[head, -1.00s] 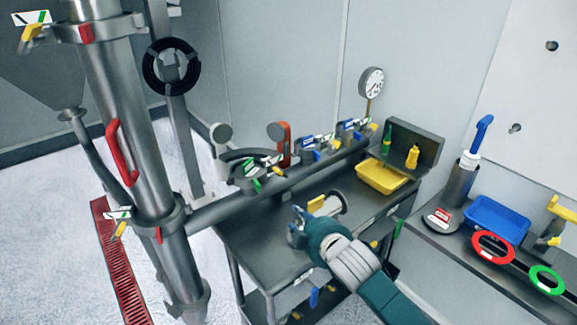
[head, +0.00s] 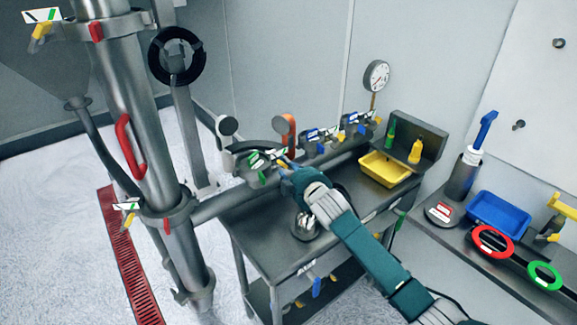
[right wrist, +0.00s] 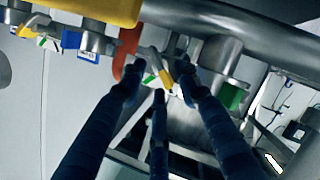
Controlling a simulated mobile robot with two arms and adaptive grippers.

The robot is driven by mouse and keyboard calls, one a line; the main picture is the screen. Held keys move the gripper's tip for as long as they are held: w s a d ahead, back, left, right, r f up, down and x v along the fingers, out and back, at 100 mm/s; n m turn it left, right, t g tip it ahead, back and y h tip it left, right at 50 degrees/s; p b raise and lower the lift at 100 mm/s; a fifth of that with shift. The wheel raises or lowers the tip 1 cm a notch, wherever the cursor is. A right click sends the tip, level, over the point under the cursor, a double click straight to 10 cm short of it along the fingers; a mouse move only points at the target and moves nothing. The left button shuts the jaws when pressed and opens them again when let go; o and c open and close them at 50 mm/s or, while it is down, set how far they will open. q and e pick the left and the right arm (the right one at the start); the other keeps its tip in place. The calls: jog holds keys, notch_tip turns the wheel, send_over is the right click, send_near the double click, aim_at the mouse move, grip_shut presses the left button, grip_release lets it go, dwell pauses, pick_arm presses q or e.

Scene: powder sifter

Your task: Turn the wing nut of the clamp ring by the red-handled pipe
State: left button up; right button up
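A short pipe with an orange-red handle (head: 288,128) stands on the horizontal pipe above the steel table. The red handle also shows in the right wrist view (right wrist: 127,48). Beside it in that view is a clamp with a yellow wing nut (right wrist: 166,80) and a white-green tag. My right gripper (head: 288,168) is at the horizontal pipe, just below the red handle. In the right wrist view its dark fingers (right wrist: 160,85) are spread around the yellow wing nut; contact cannot be made out. In the head view the gripper hides this wing nut. My left gripper is not in view.
A large vertical pipe (head: 120,100) with its own red grip stands left. Clamps with blue wing nuts (head: 322,148) sit right of the gripper. A yellow tray (head: 385,168) and gauge (head: 376,75) are behind. A blue tray (head: 498,215) stands on the right shelf.

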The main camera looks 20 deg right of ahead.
jog(key=shift+w+f, duration=0.1)
jog(key=shift+w, duration=0.15)
grip_shut()
